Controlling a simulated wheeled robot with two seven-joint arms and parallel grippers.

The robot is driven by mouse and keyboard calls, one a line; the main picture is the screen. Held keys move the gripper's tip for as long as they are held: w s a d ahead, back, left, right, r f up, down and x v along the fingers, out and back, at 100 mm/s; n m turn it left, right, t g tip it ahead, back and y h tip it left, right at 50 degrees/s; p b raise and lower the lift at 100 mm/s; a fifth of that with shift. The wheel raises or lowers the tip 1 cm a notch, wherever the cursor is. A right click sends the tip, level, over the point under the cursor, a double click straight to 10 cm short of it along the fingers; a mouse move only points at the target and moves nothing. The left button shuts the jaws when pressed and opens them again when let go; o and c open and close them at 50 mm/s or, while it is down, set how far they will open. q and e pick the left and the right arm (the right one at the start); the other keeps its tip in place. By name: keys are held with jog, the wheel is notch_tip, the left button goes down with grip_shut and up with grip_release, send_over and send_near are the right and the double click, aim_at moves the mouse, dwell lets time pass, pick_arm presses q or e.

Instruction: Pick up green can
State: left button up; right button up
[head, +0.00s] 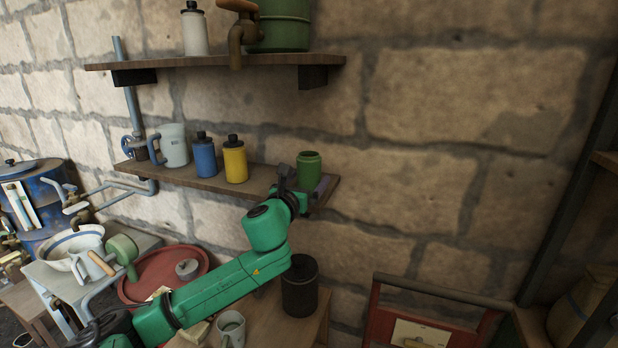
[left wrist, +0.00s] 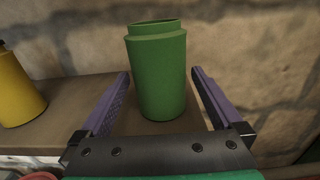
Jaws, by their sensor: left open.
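The green can (head: 309,169) stands upright at the right end of the lower wall shelf. It also shows in the left wrist view (left wrist: 158,75), near the middle. My left gripper (head: 306,184) is at the shelf's right end, with one finger to each side of the can in the picture. In the left wrist view its two purple fingers (left wrist: 160,90) are open, with visible gaps between them and the can. The can's lower part is partly hidden by the gripper in the head view. My right gripper is not in view.
A yellow bottle (head: 235,162), a blue bottle (head: 204,157) and a grey jug (head: 174,147) stand left of the can on the lower shelf (head: 262,181). The upper shelf (head: 215,60) is above. A dark canister (head: 299,287) stands below. The stone wall is close behind.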

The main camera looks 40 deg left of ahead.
aim_at(306, 175)
pick_arm(q)
jog(key=shift+f, duration=0.1)
jog(key=shift+s, duration=0.1)
grip_shut()
jog(key=shift+r, duration=0.2)
jog(key=shift+r, duration=4.9)
jog(key=c, duration=0.8)
grip_release()
grip_shut()
